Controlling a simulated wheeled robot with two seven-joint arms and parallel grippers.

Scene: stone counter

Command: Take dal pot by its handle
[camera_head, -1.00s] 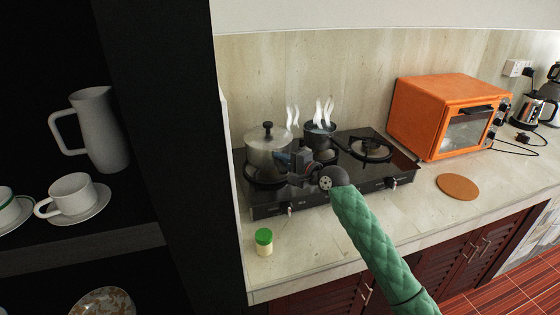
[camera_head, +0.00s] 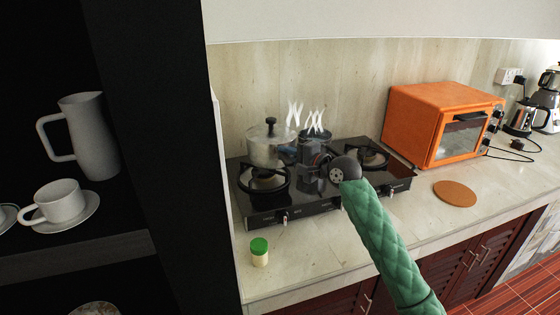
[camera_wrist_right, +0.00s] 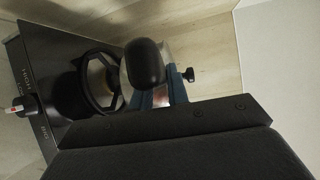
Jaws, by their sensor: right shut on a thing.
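The dal pot, a silver pot (camera_head: 266,152) with a lid and dark knob, hangs above and behind the bare left burner (camera_head: 265,181) in the head view. Steam rises near it. My right gripper (camera_head: 303,160) is at the pot's right side, shut on its handle; the fingertips are partly hidden by the wrist. In the right wrist view, a rounded black handle (camera_wrist_right: 145,62) shows in front of the pot (camera_wrist_right: 177,88), close to the blue-sided fingers (camera_wrist_right: 152,98). My left gripper is not in view.
A dark steaming pot (camera_head: 311,147) stands behind my gripper on the stove (camera_head: 300,206). The right burner (camera_head: 368,158) is empty. An orange oven (camera_head: 412,122) and a round brown mat (camera_head: 455,193) are to the right. A green-lidded jar (camera_head: 259,253) stands in front; a dark shelf is left.

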